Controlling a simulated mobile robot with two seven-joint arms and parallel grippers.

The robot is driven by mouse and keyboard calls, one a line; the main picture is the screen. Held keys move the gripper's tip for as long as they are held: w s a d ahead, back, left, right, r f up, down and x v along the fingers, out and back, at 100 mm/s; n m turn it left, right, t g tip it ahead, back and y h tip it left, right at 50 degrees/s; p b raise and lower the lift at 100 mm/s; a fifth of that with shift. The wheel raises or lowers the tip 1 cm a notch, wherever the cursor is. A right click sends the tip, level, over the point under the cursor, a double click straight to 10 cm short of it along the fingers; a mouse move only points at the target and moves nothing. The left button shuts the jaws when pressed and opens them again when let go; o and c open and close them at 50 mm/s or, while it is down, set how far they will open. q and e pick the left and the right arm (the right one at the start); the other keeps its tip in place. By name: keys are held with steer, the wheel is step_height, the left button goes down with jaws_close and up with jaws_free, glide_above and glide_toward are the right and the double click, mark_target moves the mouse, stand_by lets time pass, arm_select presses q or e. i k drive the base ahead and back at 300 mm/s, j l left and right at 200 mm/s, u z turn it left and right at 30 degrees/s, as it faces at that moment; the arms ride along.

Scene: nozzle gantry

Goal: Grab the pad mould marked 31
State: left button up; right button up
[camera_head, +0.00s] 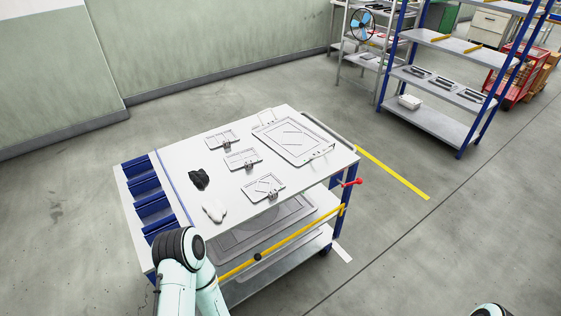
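Three small grey pad moulds lie on the white top of a trolley (216,172). One mould (221,140) is at the back, one (239,160) in the middle and one (262,187) towards the front. Each has a small dark clamp-like part at its edge. Markings are too small to read, so I cannot tell which mould is 31. A larger framed plate (295,138) lies at the right of the top. My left arm shows at the bottom by the trolley's front corner; its gripper is not visible. Only a bit of my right arm shows at bottom right.
A black crumpled item (199,179) and a white item (214,212) lie left of the moulds. Blue bins (154,209) line the trolley's left end. A red handle (352,183) sticks out at the right. A blue-framed shelf (435,118) stands behind; floor around is clear.

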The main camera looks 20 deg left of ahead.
mark_target(268, 185)
steer(key=i+l, duration=0.5)
steer(key=i, duration=0.15)
steer(key=u, duration=0.5)
steer(key=i+l+u, duration=0.1)
steer(key=u, duration=0.35)
steer(key=i+l+u, duration=0.1)
steer(key=u, duration=0.4)
